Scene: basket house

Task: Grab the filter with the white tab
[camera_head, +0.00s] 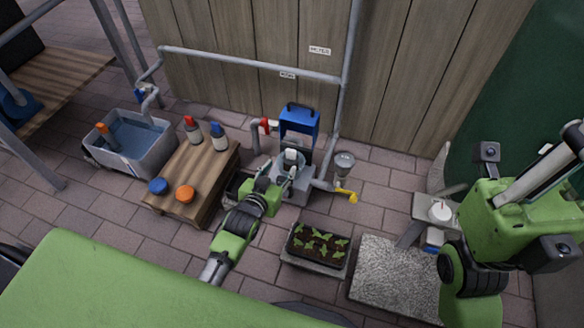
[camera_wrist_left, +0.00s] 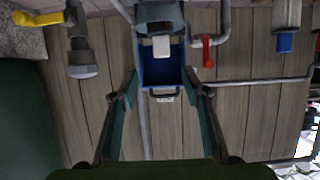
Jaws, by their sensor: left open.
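The filter (camera_head: 291,157) is a pale grey cylinder in a grey housing (camera_head: 293,186) under a raised blue lid (camera_head: 299,121). In the left wrist view, the grey filter (camera_wrist_left: 160,14) shows at the top with its white tab (camera_wrist_left: 161,46) in front of the blue lid (camera_wrist_left: 160,68). My left gripper (camera_head: 285,176) is at the housing, close to the filter. Its two fingers are spread (camera_wrist_left: 165,92), with nothing held between them. Whether they touch the filter is unclear. My right arm is at the right; its fingers cannot be made out clearly.
A wooden bench (camera_head: 196,181) with bottles and caps stands left of the housing, beside a water basin (camera_head: 130,140). A pipe with a yellow handle (camera_head: 347,195) stands to the right. A seedling tray (camera_head: 317,250) sits in front. A wooden wall with pipes is behind.

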